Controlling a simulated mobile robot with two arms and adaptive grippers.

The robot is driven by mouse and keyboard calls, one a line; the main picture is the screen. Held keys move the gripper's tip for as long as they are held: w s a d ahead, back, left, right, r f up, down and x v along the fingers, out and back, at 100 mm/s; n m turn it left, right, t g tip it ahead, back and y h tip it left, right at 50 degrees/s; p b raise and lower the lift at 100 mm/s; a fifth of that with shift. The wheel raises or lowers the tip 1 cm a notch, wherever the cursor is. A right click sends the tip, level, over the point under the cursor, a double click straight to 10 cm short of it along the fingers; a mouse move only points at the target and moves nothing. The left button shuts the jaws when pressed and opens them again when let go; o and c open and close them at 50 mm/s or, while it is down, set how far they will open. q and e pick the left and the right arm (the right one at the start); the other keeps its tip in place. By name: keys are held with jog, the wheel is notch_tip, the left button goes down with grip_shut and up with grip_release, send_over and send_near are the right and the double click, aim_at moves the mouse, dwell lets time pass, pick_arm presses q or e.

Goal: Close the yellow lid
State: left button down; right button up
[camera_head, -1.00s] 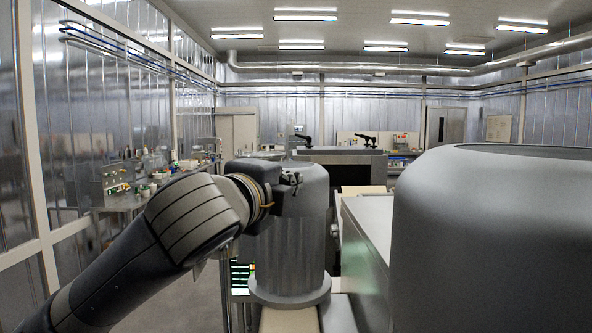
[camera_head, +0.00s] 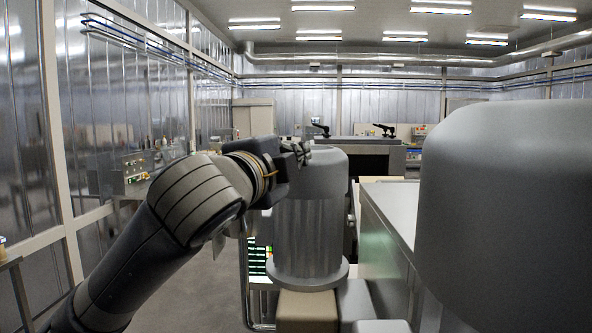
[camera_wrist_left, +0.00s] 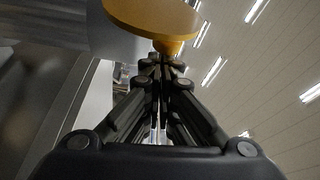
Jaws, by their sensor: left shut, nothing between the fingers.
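A yellow disc (camera_wrist_left: 160,17) with a short stub under it shows at the top of the left wrist view, cut off by the edge. It looks like the yellow lid, but what it is fixed to is hidden. My left gripper (camera_wrist_left: 162,64) is shut and empty, with its fingertips close to the stub. I cannot tell whether they touch. In the head view my left gripper (camera_head: 303,153) is in front of the top of a grey cylinder. No yellow lid can be made out there. My right gripper is not in view.
The grey cylinder (camera_head: 309,230) stands on a round flange in the middle. A large grey rounded body (camera_head: 515,210) fills the right side. A metal counter (camera_head: 392,215) lies between them. A bench with equipment (camera_head: 150,165) stands along the left wall. Floor shows at lower left.

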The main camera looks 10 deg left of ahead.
pick_arm(q)
jog(key=a+n+t+y+b, duration=0.1)
jog(key=a+n+b, duration=0.1)
jog(key=n+b, duration=0.1)
jog(key=s+a+n+t+y+b, duration=0.1)
jog(key=a+n+b, duration=0.2)
jog(key=n+b, duration=0.1)
jog(key=a+r+n+t+y+b, duration=0.1)
jog(key=a+n+b, duration=0.2)
jog(key=n, duration=0.3)
jog(key=shift+s+y, duration=0.3)
jog(key=shift+y, duration=0.1)
jog(key=a+n+y+b, duration=0.1)
jog(key=n, duration=0.1)
jog(key=f+n+y+b, duration=0.1)
jog(key=n, duration=0.1)
jog(key=a+n+y+b, duration=0.1)
jog(key=n+b, duration=0.1)
jog(key=shift+s+a+f, duration=0.15)
jog(key=shift+s+a, duration=0.1)
jog(key=shift+a, duration=0.05)
jog(key=shift+a+f+n, duration=0.1)
jog(key=shift+a+n, duration=0.05)
jog(key=shift+n, duration=0.45)
